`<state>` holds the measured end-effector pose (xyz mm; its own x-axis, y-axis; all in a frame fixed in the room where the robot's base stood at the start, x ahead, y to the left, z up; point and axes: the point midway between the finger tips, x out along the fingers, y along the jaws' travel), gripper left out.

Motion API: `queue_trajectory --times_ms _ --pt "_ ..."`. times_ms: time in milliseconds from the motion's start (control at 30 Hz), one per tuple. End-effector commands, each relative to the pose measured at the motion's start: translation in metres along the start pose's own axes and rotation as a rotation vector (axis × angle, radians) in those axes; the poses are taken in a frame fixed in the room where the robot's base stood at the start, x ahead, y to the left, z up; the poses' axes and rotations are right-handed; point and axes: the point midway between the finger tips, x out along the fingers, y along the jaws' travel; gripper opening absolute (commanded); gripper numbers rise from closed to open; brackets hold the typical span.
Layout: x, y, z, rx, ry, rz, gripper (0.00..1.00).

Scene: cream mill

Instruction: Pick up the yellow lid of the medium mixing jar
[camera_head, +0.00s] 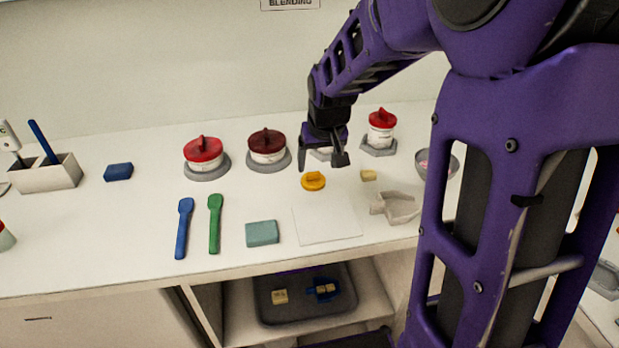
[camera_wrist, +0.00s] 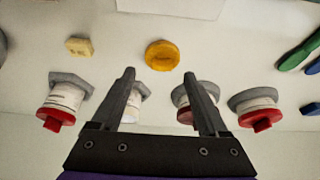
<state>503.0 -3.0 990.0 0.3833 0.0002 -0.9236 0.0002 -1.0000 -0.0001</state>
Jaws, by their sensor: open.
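The yellow lid (camera_head: 313,181) lies flat on the white counter, just behind a pale square sheet (camera_head: 328,218). In the wrist view the lid (camera_wrist: 162,55) shows as a round disc just beyond the fingertips. My gripper (camera_head: 322,167) is open and empty, pointing down above and slightly behind the lid, apart from it. Its fingers (camera_wrist: 159,76) are spread in the wrist view. A white jar (camera_wrist: 134,101) is partly hidden behind one finger, and no lid shows on it. I cannot tell whether it is the medium mixing jar.
Jars with red (camera_head: 204,150), dark red (camera_head: 267,142) and red (camera_head: 382,121) lids stand along the back. A small yellow block (camera_head: 368,175), a grey scoop (camera_head: 397,207) and a bowl (camera_head: 437,163) are right of the lid. Blue (camera_head: 184,228) and green (camera_head: 215,224) spatulas lie left.

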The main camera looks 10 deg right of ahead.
Motion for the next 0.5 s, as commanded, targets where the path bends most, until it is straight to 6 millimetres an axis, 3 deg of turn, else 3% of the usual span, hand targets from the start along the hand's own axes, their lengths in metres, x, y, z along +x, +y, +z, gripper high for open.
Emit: queue_trajectory --times_ms 400,500 --pt "0.051 -0.004 -0.005 0.000 -0.002 0.000 0.77" --pt "0.053 -0.004 -0.007 -0.001 -0.001 0.000 0.77"
